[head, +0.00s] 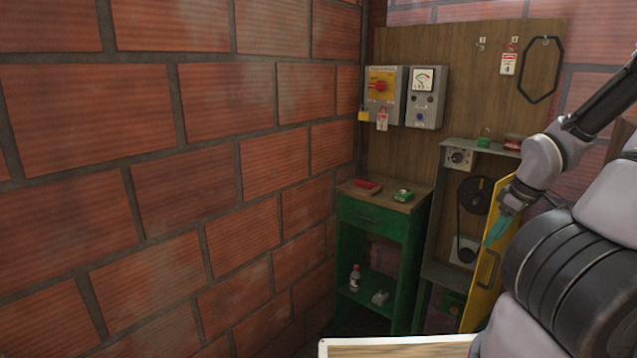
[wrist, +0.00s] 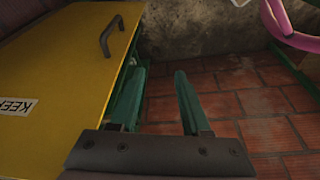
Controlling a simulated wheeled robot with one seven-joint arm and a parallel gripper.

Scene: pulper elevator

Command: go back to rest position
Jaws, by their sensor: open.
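My gripper (head: 497,228) is at the right in the head view, in front of the open yellow door (head: 480,290) of the grey machine cabinet (head: 437,225). In the wrist view my gripper (wrist: 160,95) shows two green fingers spread apart with nothing between them. The yellow door (wrist: 60,75) with its dark handle fills the left of that view, and the left finger is close beside its edge. I cannot tell whether they touch. Behind the door in the head view, a belt and a dark pulley (head: 475,195) show inside the cabinet.
A green cabinet (head: 367,222) holds a red object (head: 366,186) and a green object (head: 403,195) on top. Control boxes (head: 426,98) and a black belt (head: 541,70) hang on the wooden board. A brick wall (head: 170,190) fills the left. The tiled floor (wrist: 265,100) is clear below.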

